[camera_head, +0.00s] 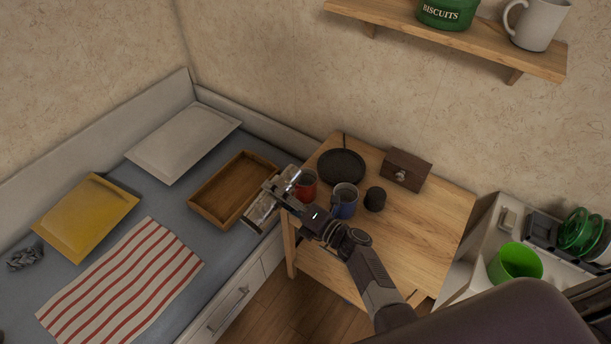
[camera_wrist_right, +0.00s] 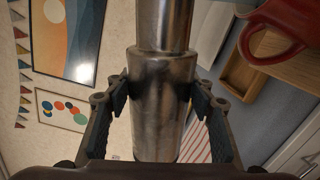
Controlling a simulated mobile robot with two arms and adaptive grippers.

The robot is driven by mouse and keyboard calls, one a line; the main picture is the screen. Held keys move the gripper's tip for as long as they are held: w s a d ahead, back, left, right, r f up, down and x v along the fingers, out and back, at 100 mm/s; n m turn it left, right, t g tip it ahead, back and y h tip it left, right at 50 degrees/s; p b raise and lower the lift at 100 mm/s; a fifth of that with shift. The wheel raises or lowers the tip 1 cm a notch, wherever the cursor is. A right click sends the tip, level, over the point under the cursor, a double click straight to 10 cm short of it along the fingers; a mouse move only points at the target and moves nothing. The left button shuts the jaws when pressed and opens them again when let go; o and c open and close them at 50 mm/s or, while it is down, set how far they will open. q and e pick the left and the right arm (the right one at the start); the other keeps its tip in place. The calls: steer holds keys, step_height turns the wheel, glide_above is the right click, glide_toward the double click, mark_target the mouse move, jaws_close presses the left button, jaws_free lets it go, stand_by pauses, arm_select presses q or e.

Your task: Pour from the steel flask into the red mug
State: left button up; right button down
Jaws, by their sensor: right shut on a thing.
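The steel flask (camera_wrist_right: 160,95) is held between the two fingers of my right gripper (camera_wrist_right: 160,98), its narrower neck toward the top of the wrist view. In the head view my right gripper (camera_head: 277,193) holds the flask (camera_head: 291,174) beside the table's left edge, above floor level. The flask looks tilted there, its shiny end close to the red mug (camera_head: 307,187). The red mug stands upright on the table; its rim and handle also show at the top right of the wrist view (camera_wrist_right: 277,22). No stream of liquid shows. My left gripper is out of view.
On the wooden table (camera_head: 428,215) a blue mug (camera_head: 345,201) stands right beside the red mug, with a dark cup (camera_head: 375,199), a black round pan (camera_head: 341,166) and a wooden box (camera_head: 407,170) nearby. A wooden tray (camera_head: 203,211) lies on the bed at left.

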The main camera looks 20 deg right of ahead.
steer(key=shift+r, duration=0.25)
steer(key=shift+r+p, duration=0.1)
steer(key=shift+p, duration=0.2)
steer(key=shift+m, duration=0.3)
steer(key=shift+r, duration=0.1)
steer(key=shift+p, duration=0.4)
steer(key=shift+r, duration=0.1)
steer(key=shift+m, duration=0.3)
steer(key=shift+r+p, duration=0.15)
steer(key=shift+p, duration=0.15)
stand_by(0.6)
